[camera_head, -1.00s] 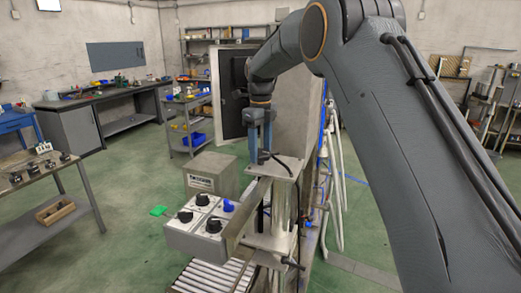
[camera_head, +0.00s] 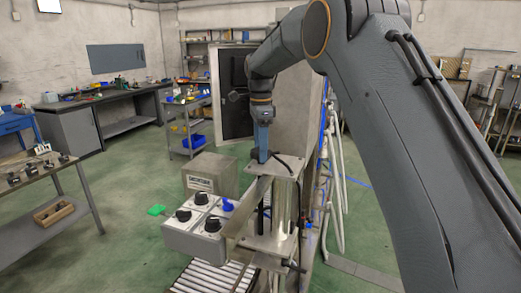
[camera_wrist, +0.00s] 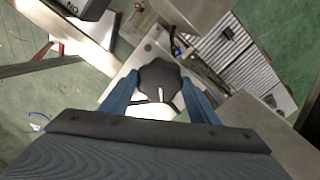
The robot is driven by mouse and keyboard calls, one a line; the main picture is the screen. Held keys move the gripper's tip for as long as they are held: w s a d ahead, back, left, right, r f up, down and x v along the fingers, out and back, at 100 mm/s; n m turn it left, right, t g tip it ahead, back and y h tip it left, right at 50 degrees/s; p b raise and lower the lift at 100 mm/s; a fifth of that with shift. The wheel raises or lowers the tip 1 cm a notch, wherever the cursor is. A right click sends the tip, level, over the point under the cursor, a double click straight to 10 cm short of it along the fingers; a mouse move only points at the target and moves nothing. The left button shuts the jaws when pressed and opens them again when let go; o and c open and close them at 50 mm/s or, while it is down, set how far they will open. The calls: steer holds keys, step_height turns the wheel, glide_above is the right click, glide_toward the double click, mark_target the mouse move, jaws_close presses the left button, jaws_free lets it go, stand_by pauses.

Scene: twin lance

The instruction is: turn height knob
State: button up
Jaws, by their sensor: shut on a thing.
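The height knob (camera_wrist: 160,82) is a dark, lobed knob on top of a metal post assembly, and it shows large in the wrist view. My gripper (camera_head: 262,157) points straight down over the post's top plate (camera_head: 292,163). Its blue fingers stand on both sides of the knob in the wrist view (camera_wrist: 160,97), and they are shut on it. In the head view the fingers hide most of the knob.
A control box (camera_head: 197,236) with black knobs and a blue knob (camera_head: 228,205) stands left of the post. A roller conveyor (camera_head: 215,276) lies below. A grey box (camera_head: 211,173) stands behind. Open green floor lies to the left.

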steer(key=n+b, duration=0.1)
steer(key=n, duration=0.6)
steer(key=shift+r, duration=0.1)
steer(key=n, duration=0.6)
steer(key=shift+n, duration=0.4)
steer(key=n+b, duration=0.1)
steer(key=n, duration=1.2)
steer(key=shift+n, duration=0.3)
steer(key=n, duration=0.5)
steer(key=shift+b, duration=0.4)
steer(key=n, duration=0.5)
steer(key=shift+w+r, duration=0.1)
steer(key=n, duration=0.5)
steer(key=shift+b, duration=0.3)
steer(key=shift+n, duration=2.4)
